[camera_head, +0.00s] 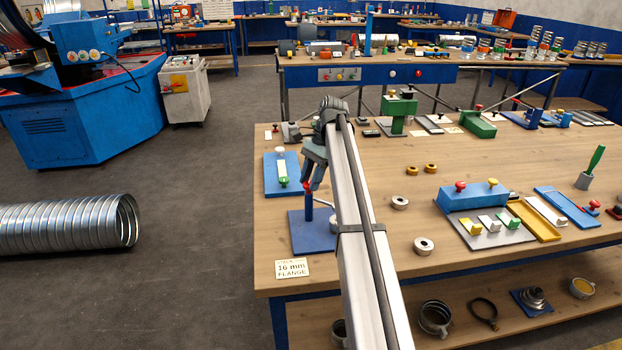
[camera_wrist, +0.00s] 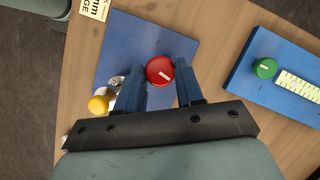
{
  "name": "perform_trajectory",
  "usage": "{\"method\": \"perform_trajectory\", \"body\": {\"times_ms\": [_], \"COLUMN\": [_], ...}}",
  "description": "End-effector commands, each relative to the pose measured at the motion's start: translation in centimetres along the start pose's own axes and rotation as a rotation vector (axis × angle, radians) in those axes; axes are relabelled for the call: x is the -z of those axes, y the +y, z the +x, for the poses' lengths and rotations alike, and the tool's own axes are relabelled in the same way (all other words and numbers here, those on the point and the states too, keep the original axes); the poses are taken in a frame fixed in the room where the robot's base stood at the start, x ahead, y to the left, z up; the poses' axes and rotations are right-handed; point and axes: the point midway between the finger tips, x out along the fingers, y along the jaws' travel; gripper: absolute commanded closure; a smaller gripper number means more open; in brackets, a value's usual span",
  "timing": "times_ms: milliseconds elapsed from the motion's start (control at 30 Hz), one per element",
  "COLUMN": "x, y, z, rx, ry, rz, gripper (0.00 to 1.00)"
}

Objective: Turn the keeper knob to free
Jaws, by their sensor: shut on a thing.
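The keeper knob appears to be the round red knob (camera_wrist: 160,70) with a white pointer mark, seen in the wrist view. The mark slants toward the upper right. My gripper (camera_wrist: 168,72) has its two blue fingers on either side of the knob, shut on it. In the head view the red knob (camera_head: 308,185) tops a blue post on a blue plate (camera_head: 311,240), with my gripper (camera_head: 313,184) coming down over it from above. A metal lever with a yellow ball (camera_wrist: 98,104) sits left of the fingers in the wrist view. The finger contact is partly hidden in the head view.
A "16 mm flange" card (camera_head: 292,268) lies at the table's near left corner. Rings and a blue block (camera_head: 474,196) stand to the right.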

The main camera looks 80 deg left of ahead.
Motion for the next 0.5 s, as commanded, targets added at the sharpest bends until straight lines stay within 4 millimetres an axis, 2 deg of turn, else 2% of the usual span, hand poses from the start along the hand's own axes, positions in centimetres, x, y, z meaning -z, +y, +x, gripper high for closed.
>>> {"method": "perform_trajectory", "body": {"times_ms": [267,300,500], "x": [0.05,0.05,0.04], "y": [0.02,0.02,0.01], "z": [-0.03,-0.04,-0.03], "rx": [0.000,0.000,0.000], "ry": [0.002,0.002,0.001], "rz": [0.001,0.002,0.001], "gripper": [0.94,0.61,0.42]}}
